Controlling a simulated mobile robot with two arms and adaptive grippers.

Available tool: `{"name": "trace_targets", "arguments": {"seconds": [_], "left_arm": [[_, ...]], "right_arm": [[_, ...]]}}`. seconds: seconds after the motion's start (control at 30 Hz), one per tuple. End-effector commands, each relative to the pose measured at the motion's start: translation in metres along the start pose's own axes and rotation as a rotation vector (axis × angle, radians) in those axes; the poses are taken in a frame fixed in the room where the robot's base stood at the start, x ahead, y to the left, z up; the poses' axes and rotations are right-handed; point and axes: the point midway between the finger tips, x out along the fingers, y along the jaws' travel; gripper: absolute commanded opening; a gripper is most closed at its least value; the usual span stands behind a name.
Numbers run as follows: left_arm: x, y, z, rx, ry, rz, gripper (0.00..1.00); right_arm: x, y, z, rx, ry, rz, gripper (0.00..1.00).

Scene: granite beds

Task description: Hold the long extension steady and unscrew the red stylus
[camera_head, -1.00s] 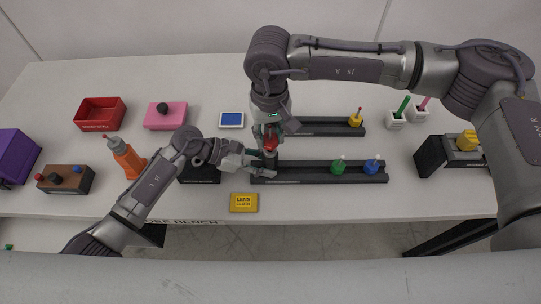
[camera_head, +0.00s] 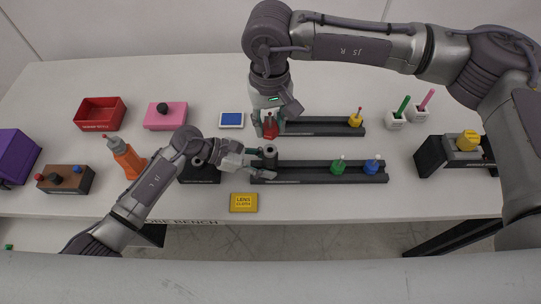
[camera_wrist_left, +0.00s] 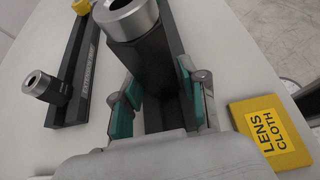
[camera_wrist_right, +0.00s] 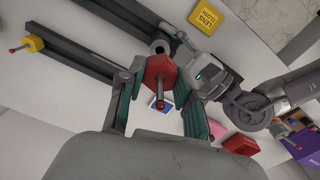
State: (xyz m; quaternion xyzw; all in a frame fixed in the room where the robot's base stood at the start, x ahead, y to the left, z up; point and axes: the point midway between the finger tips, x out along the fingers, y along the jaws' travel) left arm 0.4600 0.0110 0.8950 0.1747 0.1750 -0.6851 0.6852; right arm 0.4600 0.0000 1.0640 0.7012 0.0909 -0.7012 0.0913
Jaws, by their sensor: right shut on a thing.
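The red stylus (camera_head: 270,128), with a faceted red body and thin tip, is held in my right gripper (camera_head: 270,121). In the right wrist view the red stylus (camera_wrist_right: 160,78) sits between the teal pads of my right gripper (camera_wrist_right: 155,105), which is shut on it. The long extension (camera_head: 270,152) stands upright at the left end of the front rack, a dark block with a silver ring and open hole on top. In the left wrist view the long extension (camera_wrist_left: 150,60) is between the fingers of my left gripper (camera_wrist_left: 158,95); whether both pads press on it is unclear.
The front rack (camera_head: 310,172) holds a green (camera_head: 339,167) and a blue stylus (camera_head: 372,166). The back rack (camera_head: 318,126) holds a yellow stylus (camera_head: 355,120). A lens cloth (camera_head: 243,203) lies in front. A red tray (camera_head: 100,114) and a pink block (camera_head: 165,116) are at the left.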

Motion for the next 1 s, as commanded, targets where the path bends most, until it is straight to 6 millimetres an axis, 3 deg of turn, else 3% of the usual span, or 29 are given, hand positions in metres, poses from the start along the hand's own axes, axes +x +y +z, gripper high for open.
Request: {"name": "trace_targets", "arguments": {"seconds": [0.1,0.47,1.0], "left_arm": [[0.000,0.000,0.000,0.000,0.000,0.000,0.64],[-0.005,0.000,-0.001,0.000,0.002,0.001,0.64],[-0.104,0.001,-0.001,0.000,0.003,0.001,0.64]], "right_arm": [[0.000,0.000,0.000,0.000,0.000,0.000,0.00],[0.000,0.000,0.000,0.000,0.000,0.000,0.00],[0.000,0.000,0.000,0.000,0.000,0.000,0.00]]}}
